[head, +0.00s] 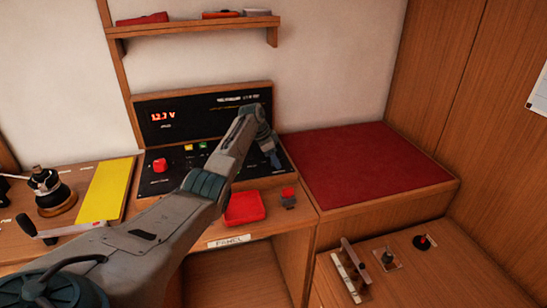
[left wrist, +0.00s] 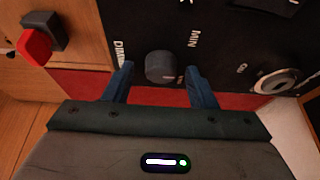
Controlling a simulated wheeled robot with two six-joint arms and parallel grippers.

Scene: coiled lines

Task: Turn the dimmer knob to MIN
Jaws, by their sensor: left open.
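The dimmer knob (left wrist: 161,67) is a dark round knob on the black panel (left wrist: 225,50) in the left wrist view. The partly covered label DIMMER (left wrist: 119,52) is on one side of it, and the label MIN (left wrist: 194,38) is on the other. My left gripper (left wrist: 160,72) is open, with one blue finger on each side of the knob; I cannot tell whether either finger touches it. In the head view the left gripper (head: 273,153) is at the right part of the panel (head: 215,117) and hides the knob.
A red cushion (head: 365,160) is at right. A yellow book (head: 105,192) is at left. A shelf (head: 190,29) hangs above. A key switch (left wrist: 279,81) sits beside the knob.

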